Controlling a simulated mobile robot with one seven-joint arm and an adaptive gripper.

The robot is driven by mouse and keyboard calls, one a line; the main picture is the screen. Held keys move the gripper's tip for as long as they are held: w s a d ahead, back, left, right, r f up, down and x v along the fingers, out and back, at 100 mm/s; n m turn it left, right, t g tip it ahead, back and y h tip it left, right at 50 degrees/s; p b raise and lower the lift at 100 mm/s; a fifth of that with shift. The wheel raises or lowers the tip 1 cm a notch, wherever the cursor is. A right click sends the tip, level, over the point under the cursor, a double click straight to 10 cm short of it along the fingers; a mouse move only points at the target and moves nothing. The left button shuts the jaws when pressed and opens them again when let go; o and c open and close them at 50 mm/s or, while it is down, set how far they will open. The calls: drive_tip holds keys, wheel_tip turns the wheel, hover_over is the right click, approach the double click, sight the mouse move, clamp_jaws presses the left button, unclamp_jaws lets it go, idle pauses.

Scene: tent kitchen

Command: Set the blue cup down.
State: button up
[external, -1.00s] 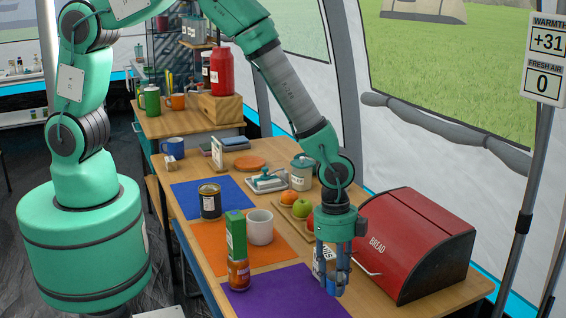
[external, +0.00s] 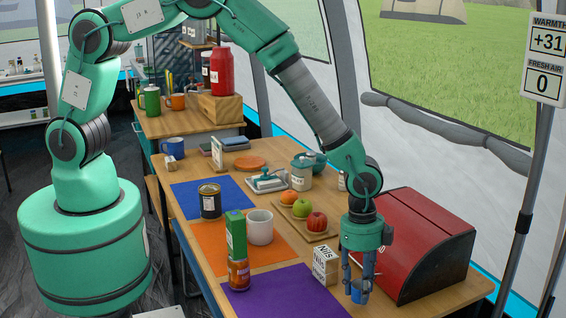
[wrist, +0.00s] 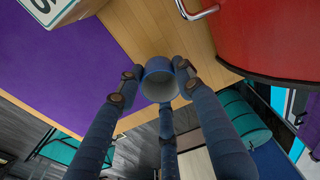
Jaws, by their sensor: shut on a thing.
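The blue cup (external: 359,292) is between the fingers of my gripper (external: 361,277), which is shut on it. In the wrist view, the fingers close around the blue cup (wrist: 158,86) from several sides, and its pale inside shows. It appears over bare wood beside the purple mat (external: 285,297), in front of the red bread box (external: 428,245). I cannot tell whether its base touches the table. A second blue mug (external: 172,147) stands far off on the table at the upper left.
A tall green carton (external: 236,236), a jar (external: 239,274) and a white mug (external: 260,228) are further left. A wooden board with fruit (external: 318,236) lies behind. Bare wood lies right of the purple mat.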

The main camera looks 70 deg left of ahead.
drive_tip(key=shift+f, duration=1.15)
drive_tip(key=shift+f+b, duration=0.2)
drive_tip(key=shift+b, duration=0.15)
drive_tip(key=o, duration=1)
drive_tip(key=shift+o, duration=0.2)
drive_tip(key=shift+r, duration=0.15)
wheel_tip(320, 180, up, 12)
drive_tip(key=a+p, duration=0.1)
drive_tip(key=p, duration=0.1)
drive_tip(key=shift+p, duration=0.35)
drive_tip(key=shift+a+r, duration=0.1)
drive_tip(key=shift+a, duration=0.05)
